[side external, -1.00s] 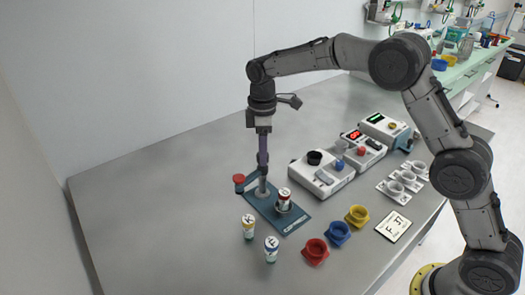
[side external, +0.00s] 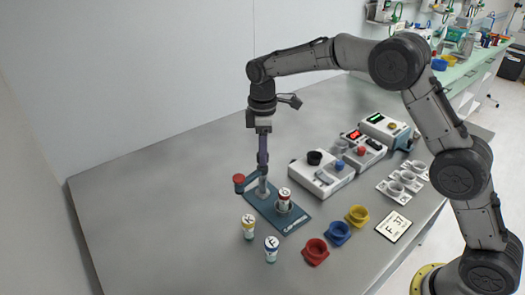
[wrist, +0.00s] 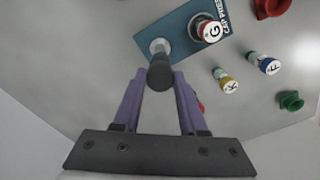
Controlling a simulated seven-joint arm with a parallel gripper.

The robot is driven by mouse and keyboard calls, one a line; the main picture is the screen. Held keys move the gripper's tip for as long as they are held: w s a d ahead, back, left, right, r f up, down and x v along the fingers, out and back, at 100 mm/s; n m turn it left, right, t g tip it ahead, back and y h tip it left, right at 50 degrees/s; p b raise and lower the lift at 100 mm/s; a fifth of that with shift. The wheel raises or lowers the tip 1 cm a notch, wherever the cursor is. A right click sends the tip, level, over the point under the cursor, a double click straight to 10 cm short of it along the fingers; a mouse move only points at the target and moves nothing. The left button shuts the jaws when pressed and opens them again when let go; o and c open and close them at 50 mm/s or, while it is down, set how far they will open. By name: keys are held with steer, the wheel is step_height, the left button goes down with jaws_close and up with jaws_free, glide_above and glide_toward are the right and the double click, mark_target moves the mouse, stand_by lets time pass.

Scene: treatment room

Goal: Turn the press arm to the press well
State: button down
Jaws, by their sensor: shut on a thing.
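The cap press has a blue base plate (side external: 294,223) with an upright grey post (side external: 262,187). A red press head (side external: 239,179) stands out to the left of the post, away from the well. A vial marked G with a red cap (side external: 284,194) stands upright in the press well (side external: 283,207); it also shows in the wrist view (wrist: 207,29). My gripper (side external: 263,170) points down over the post. In the wrist view its purple fingers are shut on a dark handle (wrist: 160,73) above the post. A bit of red (wrist: 201,106) shows beside the right finger.
A yellow-capped vial (side external: 248,228) and a blue-capped vial (side external: 271,250) stand in front of the press. Red (side external: 315,252), blue (side external: 337,233) and yellow (side external: 357,215) holders are to the right. White devices (side external: 321,178) stand behind. The left of the table is clear.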

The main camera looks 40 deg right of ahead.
steer(key=shift+r+n, duration=0.1)
steer(key=shift+n, duration=0.3)
steer(key=n, duration=0.2)
steer(key=shift+n, duration=0.4)
steer(key=n, duration=0.4)
steer(key=shift+n, duration=0.3)
steer(key=n, duration=0.3)
steer(key=shift+n, duration=2.2)
steer(key=shift+c, duration=2.2)
jaws_free()
